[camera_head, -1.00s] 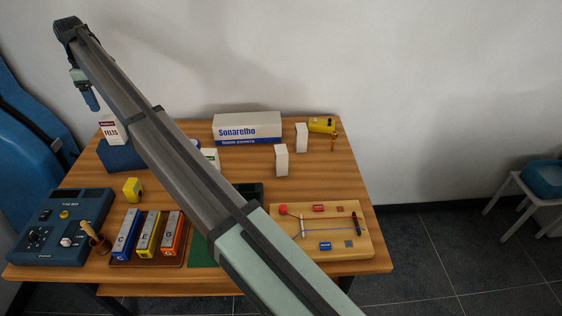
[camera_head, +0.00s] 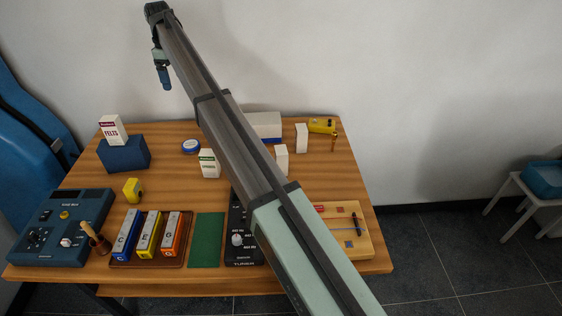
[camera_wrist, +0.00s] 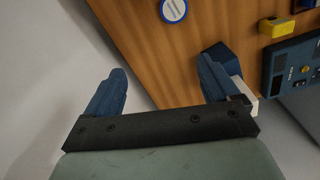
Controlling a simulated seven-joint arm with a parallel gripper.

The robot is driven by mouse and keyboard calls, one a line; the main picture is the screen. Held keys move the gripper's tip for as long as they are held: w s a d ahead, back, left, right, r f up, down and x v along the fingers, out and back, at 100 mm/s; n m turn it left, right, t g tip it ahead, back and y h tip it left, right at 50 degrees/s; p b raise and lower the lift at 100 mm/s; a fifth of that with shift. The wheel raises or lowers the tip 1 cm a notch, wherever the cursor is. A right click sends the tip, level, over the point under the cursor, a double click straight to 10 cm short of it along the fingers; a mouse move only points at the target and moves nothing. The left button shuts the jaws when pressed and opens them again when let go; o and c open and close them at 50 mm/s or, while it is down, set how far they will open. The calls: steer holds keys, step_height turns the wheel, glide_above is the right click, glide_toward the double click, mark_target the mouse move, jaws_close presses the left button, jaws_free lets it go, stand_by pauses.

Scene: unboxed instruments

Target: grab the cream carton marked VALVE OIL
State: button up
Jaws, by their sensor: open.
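I cannot read VALVE OIL on any carton. In the head view, a small white carton with a green band (camera_head: 209,164) stands mid-table, its lettering too small to read. Two plain pale cartons stand further right, one nearer (camera_head: 281,162) and one farther back (camera_head: 301,138); no marking shows on their visible faces. A carton marked FELTS (camera_head: 112,130) stands on a dark blue block (camera_head: 124,155). My gripper (camera_head: 163,77) is high above the table's back edge, near the wall, apart from all cartons. In the wrist view its blue fingers (camera_wrist: 160,85) are spread with nothing between them.
A round blue-and-white tin (camera_head: 190,146) lies on the wooden table. A large white box (camera_head: 264,126) is partly behind my arm. Colored bars (camera_head: 149,236), a green mat (camera_head: 207,240), and a blue device (camera_head: 60,228) fill the front. A yellow tool (camera_head: 322,125) lies back right.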

steer(key=d+f+m, duration=0.2)
steer(key=d, duration=1.6)
steer(key=n, duration=0.2)
glide_above(281, 150)
step_height(281, 150, down, 6)
steer(key=n, duration=0.4)
steer(key=shift+f, duration=6.9)
steer(key=shift+c, duration=0.2)
steer(key=c, duration=1)
